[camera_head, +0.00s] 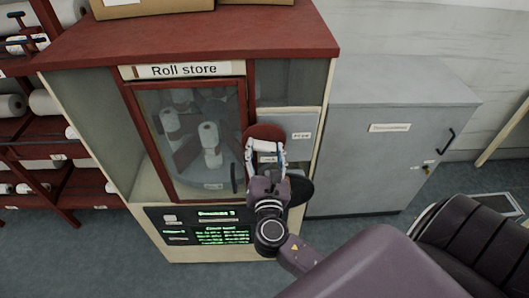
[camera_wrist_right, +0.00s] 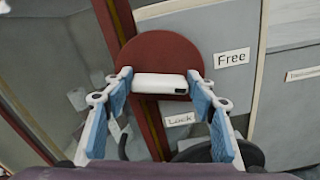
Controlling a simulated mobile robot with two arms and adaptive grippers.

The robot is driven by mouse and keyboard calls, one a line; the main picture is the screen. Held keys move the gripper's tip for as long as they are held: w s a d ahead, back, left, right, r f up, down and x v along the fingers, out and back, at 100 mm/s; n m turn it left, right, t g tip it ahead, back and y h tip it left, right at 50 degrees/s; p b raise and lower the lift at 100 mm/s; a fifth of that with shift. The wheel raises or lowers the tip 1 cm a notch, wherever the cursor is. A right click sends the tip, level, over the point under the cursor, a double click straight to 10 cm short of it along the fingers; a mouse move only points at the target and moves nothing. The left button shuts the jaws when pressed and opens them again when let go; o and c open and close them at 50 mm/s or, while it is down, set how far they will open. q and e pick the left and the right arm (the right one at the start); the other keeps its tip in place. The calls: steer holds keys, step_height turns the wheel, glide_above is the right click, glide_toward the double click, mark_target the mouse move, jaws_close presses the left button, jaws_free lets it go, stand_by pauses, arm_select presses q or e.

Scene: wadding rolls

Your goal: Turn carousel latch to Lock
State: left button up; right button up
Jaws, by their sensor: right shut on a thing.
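The carousel latch is a white bar handle (camera_head: 265,144) on a round dark red disc (camera_head: 264,130), on the right of the "Roll store" cabinet front. My right gripper (camera_head: 266,148) is shut on the handle, with a blue-padded finger at each end. In the right wrist view the handle (camera_wrist_right: 160,82) lies nearly level across the lower part of the disc (camera_wrist_right: 158,52). The "Free" label (camera_wrist_right: 232,58) is right of the disc. The "Lock" label (camera_wrist_right: 180,119) is just below the handle, seen between the fingers. My left gripper is out of view.
The cabinet's glass door (camera_head: 190,139) is shut, with white rolls inside. A lit green screen (camera_head: 222,235) is below it. A grey cupboard (camera_head: 375,151) stands to the right, and red roll shelving (camera_head: 48,144) to the left. Boxes sit on the cabinet top.

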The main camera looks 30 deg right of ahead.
steer(key=m, duration=0.1)
steer(key=m+b, duration=0.2)
steer(key=shift+s+d+f+m, duration=0.1)
steer(key=shift+f+m, duration=0.15)
steer(key=shift+m, duration=0.15)
steer(key=m+b, duration=0.3)
steer(key=shift+f+m, duration=0.1)
steer(key=shift+m, duration=0.2)
steer(key=m+b, duration=0.3)
steer(key=m, duration=0.1)
steer(key=shift+d, duration=0.1)
steer(key=shift+m+b, duration=0.8)
steer(key=shift+m, duration=0.9)
steer(key=o, duration=1.2)
steer(key=shift+c, duration=0.2)
